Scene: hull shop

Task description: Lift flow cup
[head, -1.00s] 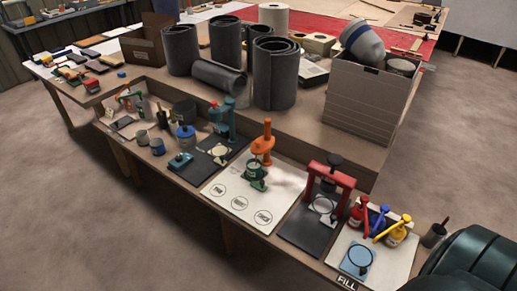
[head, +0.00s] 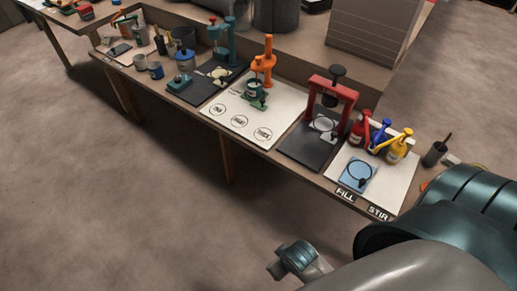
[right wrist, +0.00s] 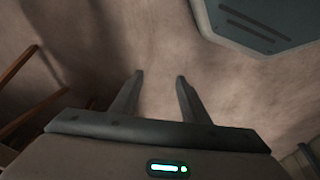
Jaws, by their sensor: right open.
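What looks like the flow cup (head: 254,88) is a small pale-topped cup in a green stand, upright on a white sheet (head: 222,110) with three printed circles. An orange stand (head: 264,62) rises right behind it. My right gripper (right wrist: 160,75) is open and empty in the right wrist view, with only bare floor between and beyond its fingers. My right arm covers the lower right of the head view, well away from the cup, and its fingers are not clear there. My left gripper is not in view.
A red press (head: 345,95) on a dark mat stands right of the white sheet. A teal stand (head: 222,45) and blue cup (head: 184,62) are left. Floor in front is clear.

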